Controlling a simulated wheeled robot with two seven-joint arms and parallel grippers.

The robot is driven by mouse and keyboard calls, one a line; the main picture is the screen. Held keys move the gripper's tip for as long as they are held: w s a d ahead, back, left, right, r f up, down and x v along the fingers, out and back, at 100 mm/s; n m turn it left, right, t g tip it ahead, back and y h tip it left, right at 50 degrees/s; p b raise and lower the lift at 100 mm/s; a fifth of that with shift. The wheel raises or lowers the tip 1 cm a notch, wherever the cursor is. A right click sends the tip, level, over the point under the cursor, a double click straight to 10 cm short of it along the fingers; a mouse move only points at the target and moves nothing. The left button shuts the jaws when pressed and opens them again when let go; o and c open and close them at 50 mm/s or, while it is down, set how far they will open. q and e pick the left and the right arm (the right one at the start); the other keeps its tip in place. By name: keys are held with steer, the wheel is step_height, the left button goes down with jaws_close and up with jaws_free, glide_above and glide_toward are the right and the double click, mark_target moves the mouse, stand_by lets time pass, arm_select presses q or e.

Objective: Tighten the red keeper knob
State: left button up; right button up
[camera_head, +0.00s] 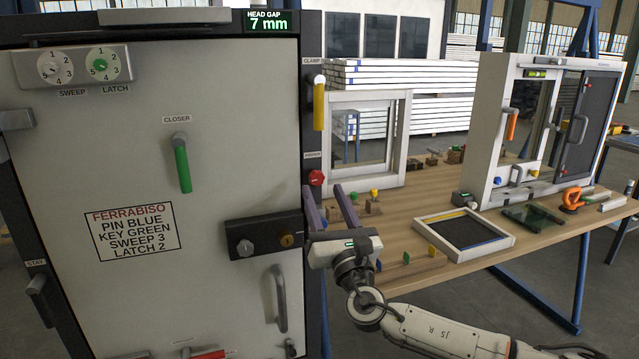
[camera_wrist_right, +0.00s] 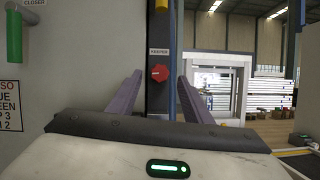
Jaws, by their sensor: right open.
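The red keeper knob (camera_head: 316,178) sits on the dark door frame post under a small label, right of the grey door (camera_head: 110,150). It also shows in the right wrist view (camera_wrist_right: 159,73), between and beyond the fingers. My right gripper (camera_head: 330,196) is open and empty, its two purple fingers pointing up toward the post just below the knob. In the right wrist view the fingers (camera_wrist_right: 156,90) stand apart on both sides of the knob, and I see no contact. My left gripper is not in view.
A yellow clamp handle (camera_head: 319,105) is above the knob on the same post. A dark lock plate (camera_head: 265,235) and a grey pull handle (camera_head: 278,298) are on the door. A wooden table (camera_head: 400,215) with a small window frame (camera_head: 368,138) and loose parts stands at the right.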

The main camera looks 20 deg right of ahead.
mark_target(318, 181)
steer(key=shift+x, duration=2)
steer(key=c, duration=1.1)
steer(key=shift+o, duration=0.2)
